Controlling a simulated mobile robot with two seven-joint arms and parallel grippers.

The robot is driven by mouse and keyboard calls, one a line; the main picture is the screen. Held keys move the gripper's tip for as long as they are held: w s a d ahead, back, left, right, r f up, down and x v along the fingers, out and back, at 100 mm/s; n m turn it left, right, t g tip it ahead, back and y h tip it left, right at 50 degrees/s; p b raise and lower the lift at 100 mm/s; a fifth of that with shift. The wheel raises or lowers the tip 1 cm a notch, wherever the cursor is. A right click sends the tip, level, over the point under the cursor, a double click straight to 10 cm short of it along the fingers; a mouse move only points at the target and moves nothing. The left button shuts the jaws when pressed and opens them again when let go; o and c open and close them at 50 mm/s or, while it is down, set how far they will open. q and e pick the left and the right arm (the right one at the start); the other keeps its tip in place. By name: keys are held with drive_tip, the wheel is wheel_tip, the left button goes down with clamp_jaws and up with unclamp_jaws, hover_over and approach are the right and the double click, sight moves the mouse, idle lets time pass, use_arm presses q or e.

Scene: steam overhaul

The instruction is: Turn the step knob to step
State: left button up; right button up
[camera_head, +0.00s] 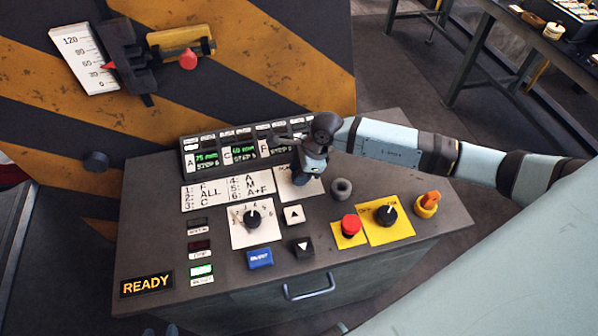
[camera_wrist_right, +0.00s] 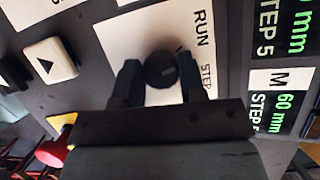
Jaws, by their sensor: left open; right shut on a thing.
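The step knob (camera_wrist_right: 160,70) is a round black knob on a white plate (camera_wrist_right: 135,35). The words RUN and STEP are printed beside it in the right wrist view. Its pointer is too dark to read for certain. My right gripper (camera_head: 305,175) is over the plate at the back of the console, its fingers on either side of the knob and shut on it. In the head view the gripper hides the knob. Two small tips at the bottom edge of the head view look like my left gripper (camera_head: 160,331), open and empty, away from the knob.
A display row (camera_head: 240,150) stands behind the plate. A white arrow button (camera_head: 293,215), a grey ring (camera_head: 341,189), a red stop button (camera_head: 351,225) and another selector (camera_head: 386,214) are nearby. A numbered dial (camera_head: 252,218) lies to the left.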

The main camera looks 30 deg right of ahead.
drive_tip(key=m, duration=0.2)
drive_tip(key=m+t, duration=0.1)
drive_tip(key=m, duration=0.1)
drive_tip(key=shift+m+t+h+b, duration=0.3)
drive_tip(key=shift+h+b, duration=0.05)
drive_tip(key=shift+h, duration=0.05)
drive_tip(key=shift+a+m+t+h+b, duration=0.1)
drive_tip(key=shift+m+t+h+b, duration=0.4)
drive_tip(key=shift+m, duration=1.5)
drive_tip(key=o, duration=0.9)
drive_tip(key=shift+s, duration=0.1)
drive_tip(key=v, duration=0.7)
drive_tip(key=b+v, duration=0.1)
drive_tip(key=v, duration=0.6)
drive_tip(key=shift+a+b, duration=0.25)
drive_tip(key=shift+b, duration=0.05)
